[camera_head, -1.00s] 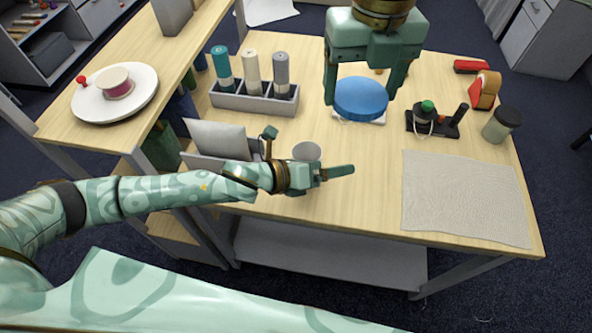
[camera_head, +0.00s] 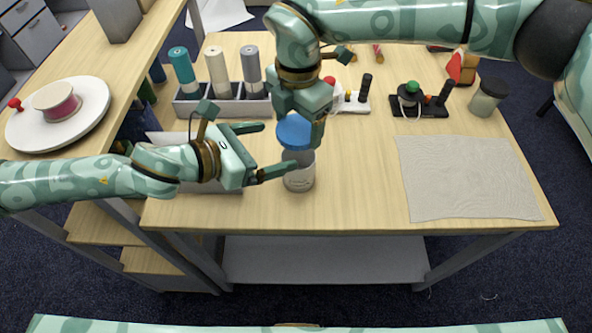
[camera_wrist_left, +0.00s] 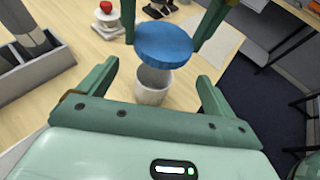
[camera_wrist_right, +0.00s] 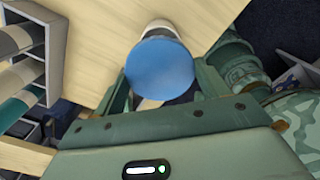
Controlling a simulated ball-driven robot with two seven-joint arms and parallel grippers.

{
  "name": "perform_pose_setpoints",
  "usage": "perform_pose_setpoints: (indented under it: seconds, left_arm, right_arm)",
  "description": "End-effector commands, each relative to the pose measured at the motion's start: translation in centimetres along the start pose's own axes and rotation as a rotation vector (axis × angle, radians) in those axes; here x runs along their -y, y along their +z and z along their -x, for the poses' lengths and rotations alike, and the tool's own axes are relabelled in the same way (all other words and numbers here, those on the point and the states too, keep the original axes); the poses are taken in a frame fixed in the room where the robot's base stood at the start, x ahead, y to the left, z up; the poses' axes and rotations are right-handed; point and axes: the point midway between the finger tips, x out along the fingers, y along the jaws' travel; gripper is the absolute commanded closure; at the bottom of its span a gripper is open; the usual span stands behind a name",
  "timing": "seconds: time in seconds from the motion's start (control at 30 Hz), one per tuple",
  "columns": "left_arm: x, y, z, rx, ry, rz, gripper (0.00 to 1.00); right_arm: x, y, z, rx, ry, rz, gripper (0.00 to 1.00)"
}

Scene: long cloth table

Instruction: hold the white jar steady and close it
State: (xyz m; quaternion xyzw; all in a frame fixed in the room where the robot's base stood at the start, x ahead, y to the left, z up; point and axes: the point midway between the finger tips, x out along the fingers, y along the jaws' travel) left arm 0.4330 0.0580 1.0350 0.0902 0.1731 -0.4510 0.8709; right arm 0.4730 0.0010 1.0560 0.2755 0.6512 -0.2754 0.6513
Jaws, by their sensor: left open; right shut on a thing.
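The white jar (camera_head: 299,178) stands upright near the table's front edge; its mouth is hidden in the head view. The left wrist view also shows the jar (camera_wrist_left: 152,88), straight ahead between the spread fingers. My right gripper (camera_head: 298,138) is shut on the round blue lid (camera_head: 294,132), holding it level over the jar. The lid fills the middle of the right wrist view (camera_wrist_right: 160,68) and hides most of the jar.
A grey holder (camera_head: 225,107) with thread cones stands behind my left gripper. A grey cloth (camera_head: 465,178) lies at the right; a dark-lidded jar (camera_head: 488,97) and a black stand (camera_head: 420,108) are behind it. A shelf with a white turntable (camera_head: 90,120) borders the left.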

Motion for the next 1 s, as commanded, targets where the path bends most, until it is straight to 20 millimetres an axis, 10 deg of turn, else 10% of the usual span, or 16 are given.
perform_pose_setpoints:
  seconds: [0.53,1.0]
  left_arm:
    - [0.1,-7.8,-3.3,-0.003,-0.001,0.007,0.09]
    - [0.1,-7.4,-10.2,0.000,0.000,0.002,0.09]
  right_arm:
    - [0.0,0.0,0.0,0.000,0.000,0.001,0.47]
    - [0.0,0.0,0.0,0.000,0.000,0.002,0.47]
